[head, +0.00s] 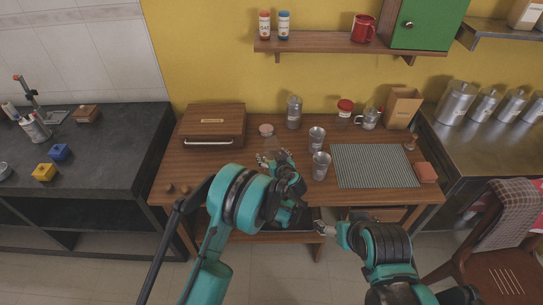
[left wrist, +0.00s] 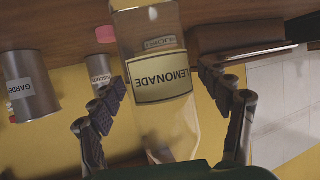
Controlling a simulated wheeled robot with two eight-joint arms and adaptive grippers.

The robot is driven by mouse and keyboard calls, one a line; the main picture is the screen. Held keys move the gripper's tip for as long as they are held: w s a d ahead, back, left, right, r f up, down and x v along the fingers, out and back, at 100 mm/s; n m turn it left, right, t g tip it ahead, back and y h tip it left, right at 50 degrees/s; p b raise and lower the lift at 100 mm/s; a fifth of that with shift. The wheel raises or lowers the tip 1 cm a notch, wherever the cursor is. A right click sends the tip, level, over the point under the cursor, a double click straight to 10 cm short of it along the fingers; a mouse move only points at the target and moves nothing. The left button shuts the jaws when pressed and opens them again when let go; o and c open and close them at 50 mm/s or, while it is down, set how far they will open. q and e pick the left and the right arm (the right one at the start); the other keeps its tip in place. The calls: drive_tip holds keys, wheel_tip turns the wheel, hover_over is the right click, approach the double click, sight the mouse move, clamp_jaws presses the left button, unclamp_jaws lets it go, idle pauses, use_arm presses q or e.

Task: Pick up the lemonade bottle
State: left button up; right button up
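The lemonade bottle (left wrist: 165,85) is clear with a pale yellow label reading LEMONADE, upside down in the left wrist view. It stands between the two dark padded fingers of my left gripper (left wrist: 168,112), which are apart, with a gap showing at the right side.
Two metal tins (head: 317,138) (head: 320,166) stand right of the left gripper. A wooden box (head: 214,126) is at left. Behind stand a labelled jar (head: 294,112) and a red-lidded jar (head: 344,111). A striped mat (head: 375,166) lies right.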

use_arm(q)
drive_tip(key=c, duration=1.2)
drive_tip(key=shift+o, duration=0.2)
drive_tip(key=shift+r, duration=0.1)
